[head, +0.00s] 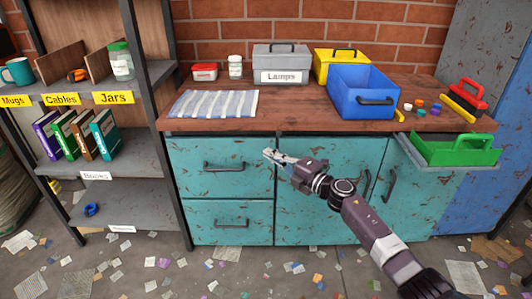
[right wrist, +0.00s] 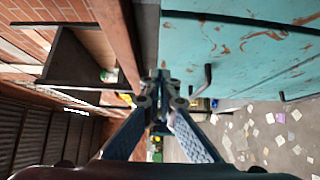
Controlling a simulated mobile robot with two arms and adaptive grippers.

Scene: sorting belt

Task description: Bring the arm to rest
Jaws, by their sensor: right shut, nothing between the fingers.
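My right arm reaches in from the lower right of the head view. Its gripper (head: 270,155) is shut and empty, in the air in front of the teal cabinet (head: 300,215), below the worktop's front edge. In the right wrist view the two fingers (right wrist: 160,95) meet at their tips with nothing between them, and the teal cabinet front (right wrist: 240,50) fills the upper right. My left gripper is not in view.
The wooden worktop (head: 290,113) bears a blue bin (head: 350,108), a grey box (head: 280,52) and a striped cloth (head: 213,104). A shelf (head: 140,150) stands left. A green tray (head: 445,155) sits at the right. Drawer handles stick out; paper scraps litter the floor.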

